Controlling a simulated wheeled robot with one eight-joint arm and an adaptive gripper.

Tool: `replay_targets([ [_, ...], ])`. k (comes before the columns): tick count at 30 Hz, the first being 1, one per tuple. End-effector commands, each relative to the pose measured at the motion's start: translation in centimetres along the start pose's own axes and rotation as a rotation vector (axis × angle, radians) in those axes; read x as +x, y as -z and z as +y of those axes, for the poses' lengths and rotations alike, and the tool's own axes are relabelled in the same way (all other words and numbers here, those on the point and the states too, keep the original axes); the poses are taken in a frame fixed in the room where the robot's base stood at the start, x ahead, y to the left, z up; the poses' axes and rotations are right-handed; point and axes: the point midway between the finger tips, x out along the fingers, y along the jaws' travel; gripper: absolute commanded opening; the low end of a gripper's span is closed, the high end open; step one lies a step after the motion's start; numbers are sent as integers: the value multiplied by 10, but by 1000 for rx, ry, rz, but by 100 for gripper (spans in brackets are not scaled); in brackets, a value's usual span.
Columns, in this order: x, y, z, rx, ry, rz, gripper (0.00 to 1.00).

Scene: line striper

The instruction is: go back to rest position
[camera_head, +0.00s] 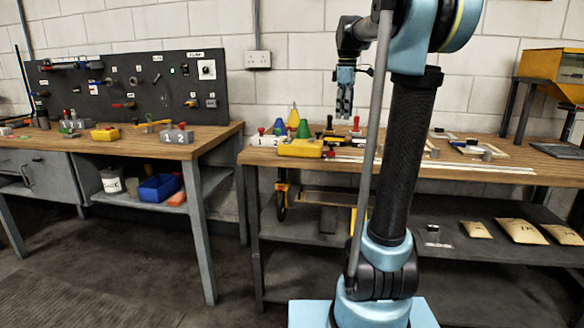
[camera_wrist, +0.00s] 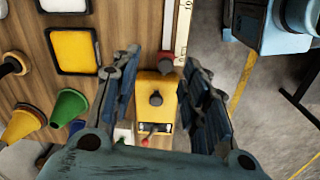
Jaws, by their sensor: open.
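My gripper (camera_head: 345,113) hangs pointing down over the right-hand workbench (camera_head: 470,178), with its fingertips clear of the bench top. In the wrist view my gripper (camera_wrist: 163,62) is open, its two blue fingers spread wide with nothing held. A yellow block-shaped device (camera_wrist: 155,95) with a dark knob shows between the fingers, below them on the wooden top. My arm stands in front of part of the bench in the head view and hides some of what is there.
Green and yellow cones (camera_wrist: 68,108) and framed pads (camera_wrist: 73,50) lie near the gripper. A yellow box (camera_head: 301,148) sits at the bench's left end. Another workbench (camera_head: 150,143) with a dark tool board (camera_head: 130,85) stands left. Paper packets (camera_head: 521,231) lie on the lower shelf.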

Motion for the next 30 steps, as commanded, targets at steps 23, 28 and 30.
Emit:
replay_targets([
  [23,144,-77,-191,673,-72,61,41],
  [28,192,-93,-233,830,-84,83,41],
  [30,212,-99,-249,895,-88,93,41],
])
